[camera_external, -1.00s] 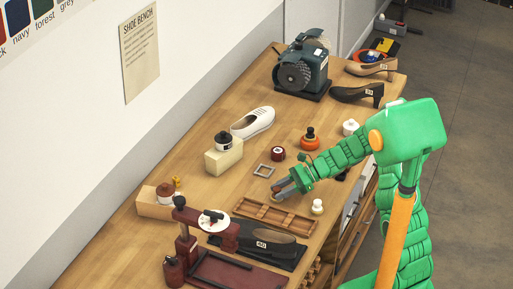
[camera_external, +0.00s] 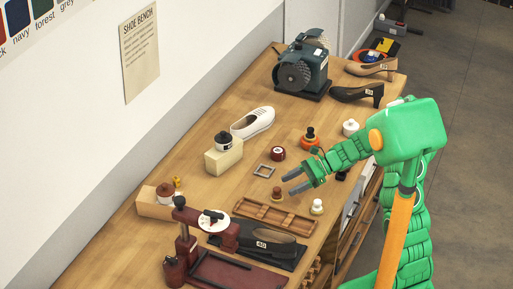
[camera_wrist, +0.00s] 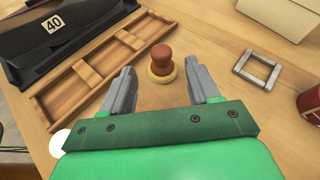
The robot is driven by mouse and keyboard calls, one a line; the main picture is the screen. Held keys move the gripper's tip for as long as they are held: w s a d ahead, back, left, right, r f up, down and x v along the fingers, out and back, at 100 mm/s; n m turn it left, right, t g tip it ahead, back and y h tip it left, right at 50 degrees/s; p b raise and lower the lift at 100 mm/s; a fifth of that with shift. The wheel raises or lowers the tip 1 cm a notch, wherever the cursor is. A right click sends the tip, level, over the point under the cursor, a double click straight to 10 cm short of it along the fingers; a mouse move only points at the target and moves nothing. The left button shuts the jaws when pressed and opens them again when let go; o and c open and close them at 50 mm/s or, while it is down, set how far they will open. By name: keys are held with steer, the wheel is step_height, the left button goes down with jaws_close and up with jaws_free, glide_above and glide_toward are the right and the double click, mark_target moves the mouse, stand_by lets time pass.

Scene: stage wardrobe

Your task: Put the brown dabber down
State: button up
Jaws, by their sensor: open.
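The brown dabber (camera_external: 277,194) stands upright on the wooden bench, between the compartment tray and the small grey square frame. In the wrist view the dabber (camera_wrist: 161,61) shows a brown knob on a pale yellow round base. My gripper (camera_external: 287,185) is open and empty, just to the right of the dabber in the external view. In the wrist view the two grey fingers (camera_wrist: 160,77) are apart, and the dabber stands just beyond their tips, apart from them.
The wooden compartment tray (camera_external: 247,206) and the grey square frame (camera_external: 264,171) lie close by. A white-topped dabber (camera_external: 317,207) stands near the tray's right end. A dark red jar (camera_external: 278,153) and an orange-based bottle (camera_external: 310,139) stand behind.

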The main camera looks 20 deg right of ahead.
steer(key=v, duration=0.7)
steer(key=shift+d, duration=0.15)
